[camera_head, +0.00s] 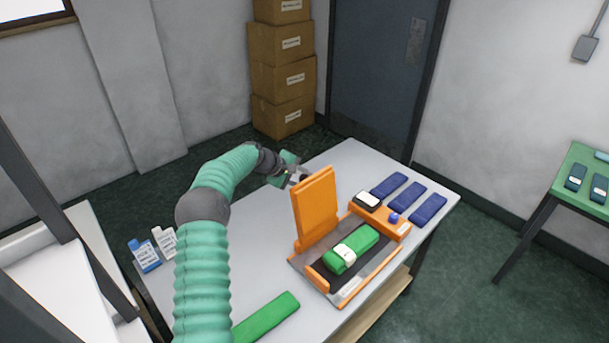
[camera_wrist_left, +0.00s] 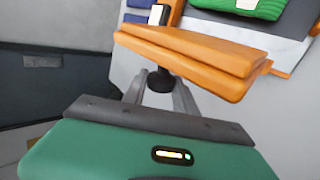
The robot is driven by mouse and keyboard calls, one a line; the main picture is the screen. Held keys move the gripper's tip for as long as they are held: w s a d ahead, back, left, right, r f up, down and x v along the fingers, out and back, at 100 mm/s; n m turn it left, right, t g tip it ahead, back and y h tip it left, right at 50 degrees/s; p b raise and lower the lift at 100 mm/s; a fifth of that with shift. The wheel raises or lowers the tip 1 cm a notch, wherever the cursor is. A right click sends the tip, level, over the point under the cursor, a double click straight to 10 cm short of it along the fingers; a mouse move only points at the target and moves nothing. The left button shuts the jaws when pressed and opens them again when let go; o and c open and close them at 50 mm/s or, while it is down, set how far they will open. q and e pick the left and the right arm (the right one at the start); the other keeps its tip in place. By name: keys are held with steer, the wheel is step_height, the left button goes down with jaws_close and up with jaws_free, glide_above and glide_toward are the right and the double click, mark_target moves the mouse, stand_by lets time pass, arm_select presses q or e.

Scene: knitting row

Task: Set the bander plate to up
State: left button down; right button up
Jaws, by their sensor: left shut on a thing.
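The orange bander plate (camera_head: 317,210) stands nearly upright at the left side of the bander base (camera_head: 324,287). A green knitted roll (camera_head: 366,239) with a white band lies on the base's dark bed, uncovered. My left gripper (camera_head: 303,179) is behind the plate's upper part. In the left wrist view, the gripper (camera_wrist_left: 160,92) is shut on a black knob (camera_wrist_left: 160,78) at the edge of the orange plate (camera_wrist_left: 190,60). The plate partly hides the fingers in the head view. My right gripper is in neither view.
A green strip (camera_head: 265,319) lies in front. Two small bottles (camera_head: 146,255) stand at the left. Cardboard boxes (camera_head: 281,90) are stacked behind the table.

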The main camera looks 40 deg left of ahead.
arm_select(q)
steer(key=shift+a+f, duration=0.1)
steer(key=shift+f, duration=0.35)
steer(key=shift+s+a+f, duration=0.1)
steer(key=shift+a+f, duration=0.1)
steer(key=shift+a, duration=0.05)
steer(key=c, duration=1.3)
jaws_free()
steer(key=shift+c, duration=0.2)
steer(key=shift+o, duration=1.3)
steer(key=shift+f, duration=0.1)
steer(key=shift+o, duration=0.3)
steer(key=shift+w+a, duration=0.1)
steer(key=shift+w, duration=0.3)
steer(key=shift+s+a+r, duration=0.1)
steer(key=shift+s+r, duration=0.1)
steer(key=b+v, duration=0.3)
steer(key=v, duration=1.3)
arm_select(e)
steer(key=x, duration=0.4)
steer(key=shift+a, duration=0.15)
